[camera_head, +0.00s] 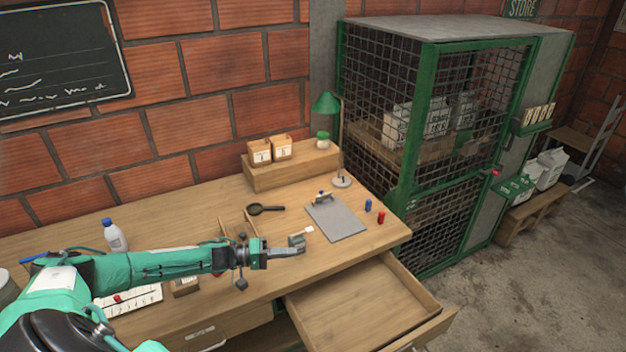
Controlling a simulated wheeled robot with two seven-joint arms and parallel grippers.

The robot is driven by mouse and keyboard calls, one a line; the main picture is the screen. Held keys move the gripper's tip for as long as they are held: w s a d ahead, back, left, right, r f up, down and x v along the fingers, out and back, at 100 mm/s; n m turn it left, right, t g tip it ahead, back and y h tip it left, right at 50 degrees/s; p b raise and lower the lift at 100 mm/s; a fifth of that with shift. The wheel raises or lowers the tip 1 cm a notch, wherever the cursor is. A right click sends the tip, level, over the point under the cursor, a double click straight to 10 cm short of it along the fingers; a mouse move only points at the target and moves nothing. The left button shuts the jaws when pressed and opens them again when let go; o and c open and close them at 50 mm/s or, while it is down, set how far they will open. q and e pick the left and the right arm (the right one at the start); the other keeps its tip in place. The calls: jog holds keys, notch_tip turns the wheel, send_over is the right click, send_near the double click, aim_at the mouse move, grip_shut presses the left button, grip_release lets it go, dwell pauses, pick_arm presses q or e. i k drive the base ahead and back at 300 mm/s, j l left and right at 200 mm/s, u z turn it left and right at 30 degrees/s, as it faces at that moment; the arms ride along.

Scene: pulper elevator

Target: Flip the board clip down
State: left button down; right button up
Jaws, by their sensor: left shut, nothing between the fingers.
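A grey clipboard (339,222) lies flat on the wooden desk, right of the middle. Its board clip (323,198) is at the far-left end of the board and looks raised, though it is too small to tell its exact angle. My left arm reaches in from the left over the desk. My left gripper (301,250) is shut and empty, to the left and in front of the clipboard, apart from it. A small pale tag-like piece (303,235) shows just behind the gripper. My right gripper is not in view.
A pulled-out drawer (362,304) is open below the desk's right front. Blue (368,205) and red (380,217) small cylinders stand right of the clipboard. A black magnifier-like tool (266,209) lies to the left. A mesh cage (440,130) stands beyond.

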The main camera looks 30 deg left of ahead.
aim_at(323, 197)
jog(key=i+j, duration=1.25)
jog(key=j, duration=0.15)
